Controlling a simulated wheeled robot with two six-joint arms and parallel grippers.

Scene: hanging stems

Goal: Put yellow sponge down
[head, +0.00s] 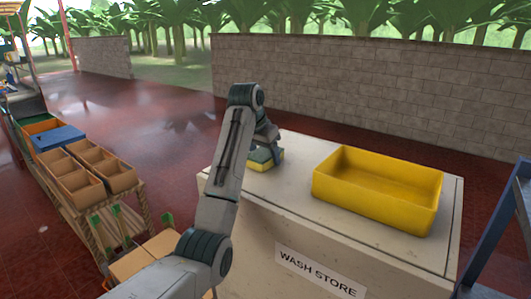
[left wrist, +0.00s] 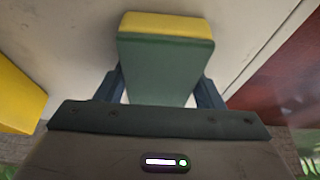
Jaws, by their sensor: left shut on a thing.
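A yellow sponge with a green face (head: 263,158) is at the left part of the pale counter top (head: 300,180), labelled WASH STORE on its front. My left gripper (head: 267,142) is shut on the sponge from above. In the left wrist view the sponge (left wrist: 166,60) sits between the two dark fingers, its green side toward the camera and its yellow side at the far edge. The sponge is at or close to the counter surface; I cannot tell whether it touches. My right gripper is not in view.
An empty yellow tub (head: 378,190) stands on the counter, right of the sponge. Bare counter lies between them. A wooden rack with several boxes (head: 88,170) stands at the left. A blue frame (head: 500,230) stands at the right edge. A block wall (head: 370,85) runs behind.

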